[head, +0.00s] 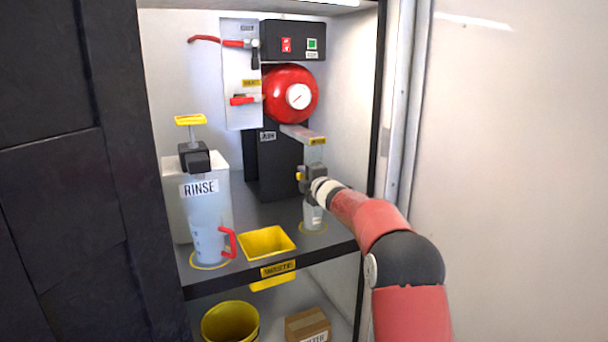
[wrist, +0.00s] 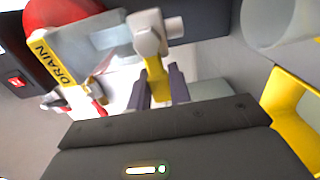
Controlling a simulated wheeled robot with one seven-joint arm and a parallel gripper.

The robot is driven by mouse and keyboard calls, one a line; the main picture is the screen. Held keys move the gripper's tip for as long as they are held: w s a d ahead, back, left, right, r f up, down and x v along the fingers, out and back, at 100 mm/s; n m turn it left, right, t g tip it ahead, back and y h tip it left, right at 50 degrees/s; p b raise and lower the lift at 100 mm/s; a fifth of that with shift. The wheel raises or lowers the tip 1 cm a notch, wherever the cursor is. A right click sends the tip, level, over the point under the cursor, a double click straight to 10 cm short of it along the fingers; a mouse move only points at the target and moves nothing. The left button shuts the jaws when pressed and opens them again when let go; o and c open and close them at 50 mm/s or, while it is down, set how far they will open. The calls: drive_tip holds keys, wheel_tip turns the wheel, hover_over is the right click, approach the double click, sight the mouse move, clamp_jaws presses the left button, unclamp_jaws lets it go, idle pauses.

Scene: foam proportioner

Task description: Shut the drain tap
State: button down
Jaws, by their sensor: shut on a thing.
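The drain tap hangs on the clear drain column (head: 314,154), which carries a yellow label. In the wrist view the tap shows a pale metal body (wrist: 152,36) and a yellow lever (wrist: 155,82). My gripper (wrist: 158,92) has its two dark fingers on either side of the lever and is shut on it. In the head view my gripper (head: 304,178) is at the column's lower part and mostly covers the tap; a bit of yellow shows at its left. I cannot tell whether the tap is open or shut.
A clear cup (head: 313,218) stands below my gripper in a yellow ring. A yellow tray (head: 266,243), a jug with red handle (head: 209,244) and a RINSE container (head: 198,205) are to the left. The red tank (head: 290,92) is above. The cabinet's right wall is close.

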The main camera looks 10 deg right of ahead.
idle(0.3)
drive_tip(key=c, duration=1.3)
unclamp_jaws()
drive_tip(key=shift+b+v, duration=1.2)
drive_tip(key=shift+v, duration=2.7)
drive_tip(key=shift+d+r, duration=0.1)
drive_tip(key=shift+r, duration=0.05)
